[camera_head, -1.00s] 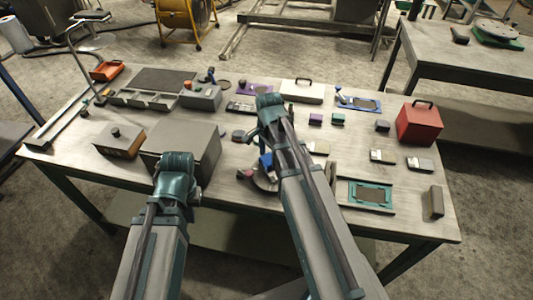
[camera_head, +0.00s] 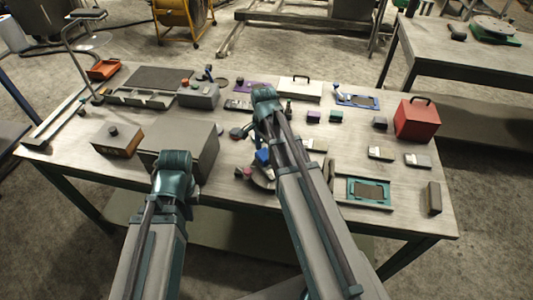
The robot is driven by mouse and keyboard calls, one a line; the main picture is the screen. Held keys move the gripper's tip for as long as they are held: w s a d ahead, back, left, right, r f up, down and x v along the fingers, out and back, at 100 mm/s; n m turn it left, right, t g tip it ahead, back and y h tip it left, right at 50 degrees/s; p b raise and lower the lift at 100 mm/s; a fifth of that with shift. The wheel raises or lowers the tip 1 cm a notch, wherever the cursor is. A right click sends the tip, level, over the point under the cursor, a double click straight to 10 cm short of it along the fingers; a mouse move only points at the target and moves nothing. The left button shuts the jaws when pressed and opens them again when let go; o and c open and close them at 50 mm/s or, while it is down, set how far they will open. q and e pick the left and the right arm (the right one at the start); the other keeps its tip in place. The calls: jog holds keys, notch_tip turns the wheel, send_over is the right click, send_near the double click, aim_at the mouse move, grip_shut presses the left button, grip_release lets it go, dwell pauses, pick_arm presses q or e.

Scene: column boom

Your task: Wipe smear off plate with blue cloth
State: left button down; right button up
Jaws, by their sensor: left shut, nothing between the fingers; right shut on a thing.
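A blue piece (camera_head: 262,156), apparently the cloth, shows at the end of my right gripper (camera_head: 262,148), which is shut on it. The gripper points down beside its own forearm, left of the table's middle. A round greyish plate (camera_head: 262,179) lies just below the blue piece in the picture, largely covered by my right arm. I cannot tell whether the cloth touches the plate, and no smear can be made out clearly. My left gripper (camera_head: 188,192) is shut and empty, low in front of the grey box, mostly hidden by its wrist.
A large grey box (camera_head: 184,140) stands left of the plate, with a brown box (camera_head: 116,139) beyond it. A teal-framed tray (camera_head: 369,190) lies right of my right arm. A red toolbox (camera_head: 417,120) stands at the right edge.

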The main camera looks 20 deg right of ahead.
jog(key=shift+s, duration=0.2)
jog(key=shift+s+d+f, duration=0.1)
jog(key=shift+s+d, duration=0.05)
jog(key=shift+s, duration=0.65)
jog(key=shift+s+d, duration=0.1)
jog(key=shift+s, duration=0.65)
jog(key=shift+w, duration=0.15)
jog(key=shift+w+a, duration=0.15)
jog(key=shift+w, duration=0.65)
jog(key=shift+w+a, duration=0.1)
jog(key=shift+w, duration=0.7)
notch_tip(320, 180, up, 6)
jog(key=p, duration=0.6)
